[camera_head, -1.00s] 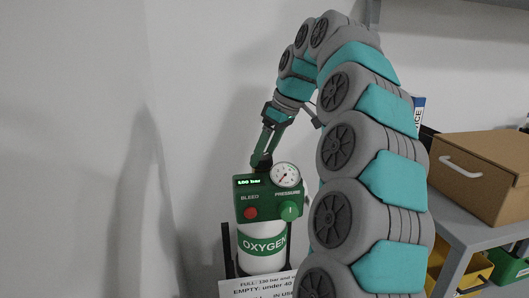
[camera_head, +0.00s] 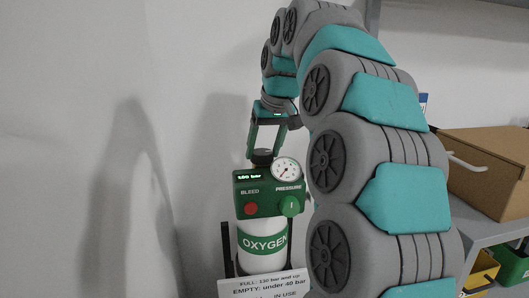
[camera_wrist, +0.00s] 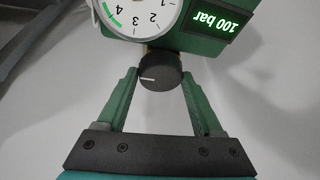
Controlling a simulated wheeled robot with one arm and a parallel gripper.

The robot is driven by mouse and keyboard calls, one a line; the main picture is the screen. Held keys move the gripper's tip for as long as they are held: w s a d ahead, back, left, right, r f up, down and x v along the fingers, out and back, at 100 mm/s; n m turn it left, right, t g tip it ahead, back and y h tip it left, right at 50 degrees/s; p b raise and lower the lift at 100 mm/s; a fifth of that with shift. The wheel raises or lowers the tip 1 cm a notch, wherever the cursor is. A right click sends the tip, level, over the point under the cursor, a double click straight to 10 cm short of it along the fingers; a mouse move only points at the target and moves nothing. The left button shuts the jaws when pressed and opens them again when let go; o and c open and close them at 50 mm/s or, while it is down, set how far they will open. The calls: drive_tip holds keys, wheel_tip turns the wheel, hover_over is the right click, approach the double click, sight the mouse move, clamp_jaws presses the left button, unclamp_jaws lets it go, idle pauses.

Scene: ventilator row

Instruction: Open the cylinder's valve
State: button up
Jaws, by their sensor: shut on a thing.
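The white oxygen cylinder (camera_head: 262,262) stands upright with a green head unit (camera_head: 268,192) on top. A black valve knob (camera_head: 263,157) sits on top of the unit; in the wrist view the knob (camera_wrist: 160,72) shows a white mark pointing left. My gripper (camera_head: 262,154) comes down from above, and in the wrist view its green fingers (camera_wrist: 159,72) are shut on the knob's two sides. The lit display (camera_wrist: 222,24) reads 100 bar, upside down in that view. The round pressure gauge (camera_head: 286,169) is beside the knob.
A red bleed button (camera_head: 251,208) and a green pressure knob (camera_head: 291,206) are on the unit's front. A paper label (camera_head: 264,285) is in front of the cylinder. A shelf at right holds a brown box (camera_head: 488,168). Bare wall is at left.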

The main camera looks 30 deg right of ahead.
drive_tip(key=m+h, duration=0.2)
drive_tip(key=m, duration=0.3)
drive_tip(key=shift+a+m+b, duration=0.15)
drive_tip(key=shift+m+b, duration=0.15)
drive_tip(key=shift+b, duration=0.1)
drive_tip(key=m, duration=0.2)
drive_tip(key=m+g+h, duration=0.1)
drive_tip(key=m, duration=0.1)
drive_tip(key=shift+w+a+m+g+h, duration=0.1)
drive_tip(key=shift+a+m+g+h, duration=0.05)
drive_tip(key=shift+m+g+h, duration=0.2)
drive_tip(key=shift+m, duration=0.25)
drive_tip(key=o, duration=1.4)
drive_tip(key=shift+c, duration=0.2)
drive_tip(key=shift+r, duration=0.1)
